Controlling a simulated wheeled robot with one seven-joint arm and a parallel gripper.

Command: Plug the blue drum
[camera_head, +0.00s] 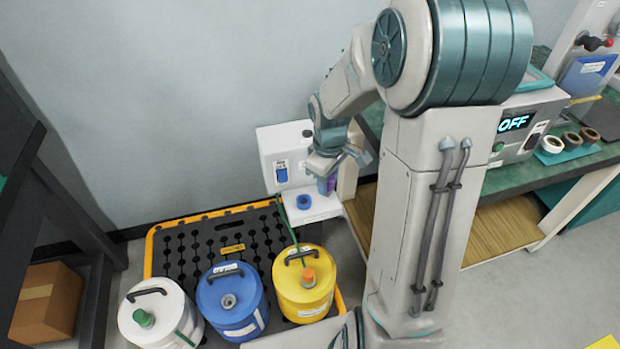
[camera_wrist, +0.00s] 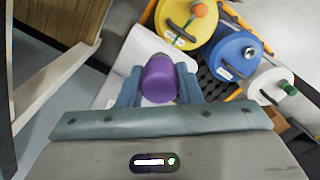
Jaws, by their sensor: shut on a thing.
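The blue drum (camera_head: 231,310) stands between a white drum and a yellow drum, and its top opening (camera_head: 228,301) shows no plug. The blue drum also shows in the wrist view (camera_wrist: 233,60), at upper right. My gripper (camera_head: 328,178) is beside the white wall device, above its shelf. It is shut on a purple cylindrical piece (camera_wrist: 159,80), which sits between the two blue-grey fingers in the wrist view. In the head view only a small part of the purple piece (camera_head: 331,184) shows. I cannot tell whether it is a plug.
The white drum (camera_head: 181,312) has a green plug and the yellow drum (camera_head: 290,285) an orange one. The drums stand on a black pallet with a yellow rim (camera_head: 160,262). A blue ring (camera_head: 304,201) sits on the white device's shelf (camera_head: 318,211). A green bench (camera_head: 545,178) is at right.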

